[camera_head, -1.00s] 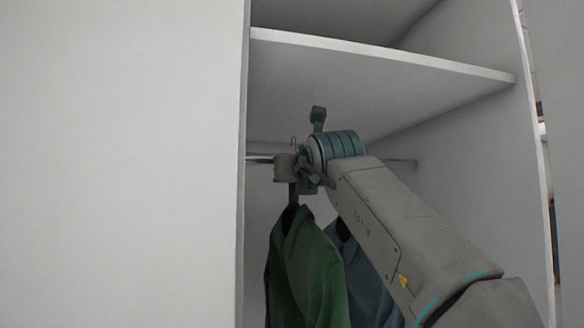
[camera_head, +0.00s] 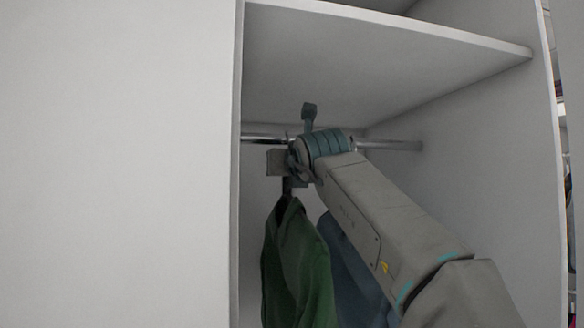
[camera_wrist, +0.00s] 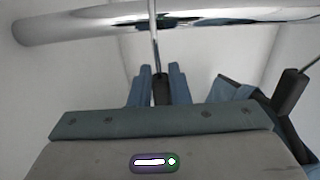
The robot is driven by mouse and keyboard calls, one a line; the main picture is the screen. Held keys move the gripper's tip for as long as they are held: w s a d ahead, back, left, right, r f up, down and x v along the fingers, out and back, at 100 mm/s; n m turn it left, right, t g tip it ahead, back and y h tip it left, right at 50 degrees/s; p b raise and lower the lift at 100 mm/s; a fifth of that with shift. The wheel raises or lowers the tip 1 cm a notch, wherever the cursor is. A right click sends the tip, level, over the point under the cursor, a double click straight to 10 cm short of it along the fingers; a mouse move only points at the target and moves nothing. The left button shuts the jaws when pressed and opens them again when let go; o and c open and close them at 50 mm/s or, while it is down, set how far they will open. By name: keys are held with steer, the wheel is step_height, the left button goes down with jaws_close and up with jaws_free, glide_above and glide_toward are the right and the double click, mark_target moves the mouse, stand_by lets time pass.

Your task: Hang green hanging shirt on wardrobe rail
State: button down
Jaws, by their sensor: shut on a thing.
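The green shirt (camera_head: 296,262) hangs upright from its dark hanger below my gripper (camera_head: 288,184), inside the wardrobe. In the wrist view my gripper (camera_wrist: 159,88) is shut on the hanger's dark neck (camera_wrist: 161,92). The thin metal hook (camera_wrist: 155,45) rises from the neck and crosses in front of the wardrobe rail (camera_wrist: 90,26). I cannot tell whether the hook rests on the rail. The rail also shows in the head view (camera_head: 392,145), running behind my wrist.
A blue shirt (camera_head: 347,268) hangs to the right, behind my arm; its dark hanger (camera_wrist: 290,92) shows at right in the wrist view. A white shelf (camera_head: 400,32) is above the rail. The wardrobe's left panel edge (camera_head: 236,200) is close to the green shirt.

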steer(key=shift+a+f, duration=0.1)
steer(key=c, duration=1.3)
jaws_free()
steer(key=shift+s+d+f+b, duration=0.15)
steer(key=shift+s+d+b, duration=0.15)
steer(key=shift+s+b, duration=0.3)
steer(key=b+v, duration=0.8)
steer(key=v, duration=0.3)
steer(key=shift+s, duration=0.1)
steer(key=shift+s+d, duration=0.1)
steer(key=shift+s, duration=0.55)
steer(key=shift+d, duration=0.15)
